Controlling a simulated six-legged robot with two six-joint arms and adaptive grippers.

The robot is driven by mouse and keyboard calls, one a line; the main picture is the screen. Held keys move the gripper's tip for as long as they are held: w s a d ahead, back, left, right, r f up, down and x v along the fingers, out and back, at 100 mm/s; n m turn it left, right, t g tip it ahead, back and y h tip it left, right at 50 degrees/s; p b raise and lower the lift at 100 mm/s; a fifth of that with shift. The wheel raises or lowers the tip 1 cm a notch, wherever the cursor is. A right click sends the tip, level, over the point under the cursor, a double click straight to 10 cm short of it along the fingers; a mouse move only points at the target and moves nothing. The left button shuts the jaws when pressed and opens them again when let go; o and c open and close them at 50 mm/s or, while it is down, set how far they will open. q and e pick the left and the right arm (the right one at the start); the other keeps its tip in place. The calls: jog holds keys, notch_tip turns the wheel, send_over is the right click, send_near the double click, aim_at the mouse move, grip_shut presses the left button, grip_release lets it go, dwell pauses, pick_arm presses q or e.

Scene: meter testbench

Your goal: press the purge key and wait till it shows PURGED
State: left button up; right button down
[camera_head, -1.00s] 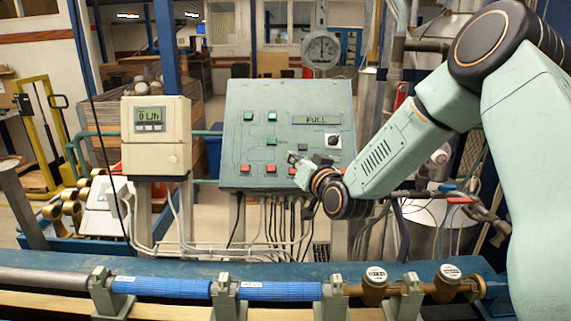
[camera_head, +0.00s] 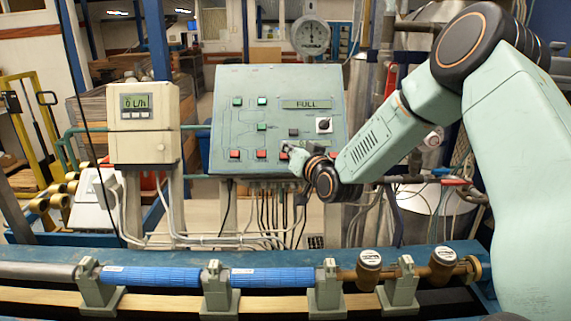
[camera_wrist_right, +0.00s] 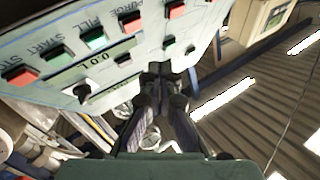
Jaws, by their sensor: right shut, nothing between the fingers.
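The grey-green control panel (camera_head: 225,130) stands behind the pipe bench, with several red and green keys. In the right wrist view, a PURGE label is beside a red key (camera_wrist_right: 130,22), near the top. My right gripper (camera_head: 287,150) is in front of the panel's lower right part and hides some of it. In the wrist view my right gripper (camera_wrist_right: 160,70) is shut and empty, its tips close to the panel near a dark key; I cannot tell whether they touch. My left gripper is not in view.
A beige meter box (camera_head: 146,125) with a small display stands left of the panel. A round gauge (camera_head: 310,36) is behind it. Blue pipes (camera_head: 150,276) and brass meters (camera_head: 369,265) lie along the bench in front. Cables hang under the panel.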

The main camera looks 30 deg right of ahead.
aim_at(284, 156)
jog(key=w+f+b, duration=0.1)
jog(key=w+d+f+b, duration=0.1)
jog(key=shift+w+f+b, duration=0.3)
jog(key=shift+f+b, duration=0.05)
jog(key=shift+b, duration=0.05)
jog(key=shift+d, duration=0.2)
jog(key=shift+w+a, duration=0.15)
jog(key=shift+a, duration=0.05)
jog(key=shift+d, duration=0.15)
dwell(0.5)
jog(key=shift+w+f+b, duration=0.3)
jog(key=shift+b, duration=0.1)
